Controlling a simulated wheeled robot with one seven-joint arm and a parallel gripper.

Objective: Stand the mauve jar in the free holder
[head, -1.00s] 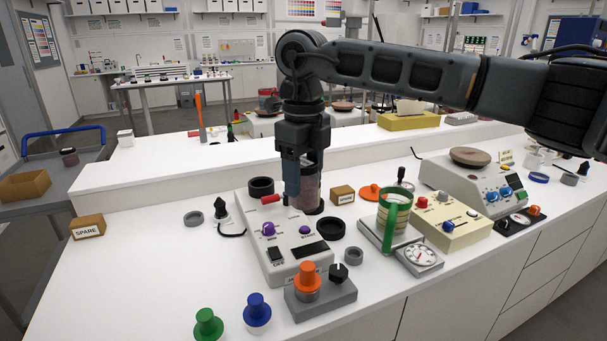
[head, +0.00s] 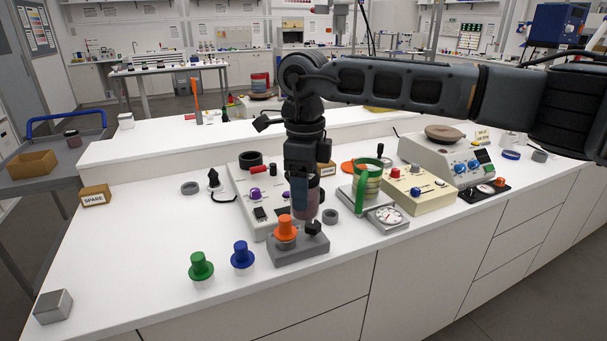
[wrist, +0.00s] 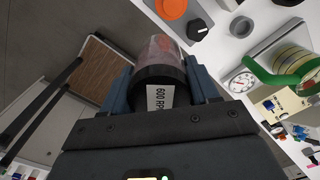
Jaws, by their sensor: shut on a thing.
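The mauve jar (head: 314,196) is between the fingers of my gripper (head: 305,205), which is shut on it. In the wrist view the mauve jar (wrist: 165,52) has a clouded pinkish body and a dark band, with a white label reading "600 RPM" below it. In the head view the gripper hides most of the jar, which appears near the dark knob of the grey control box (head: 298,248). A black ring holder (head: 251,159) stands at the back of the white instrument (head: 248,190). The gripper and arm hide the instrument's right part.
An orange-knobbed control (head: 286,230), green (head: 201,267) and blue (head: 242,255) knobs stand in front. A green-handled cup (head: 366,183) and dial gauge (head: 388,215) are close on the right.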

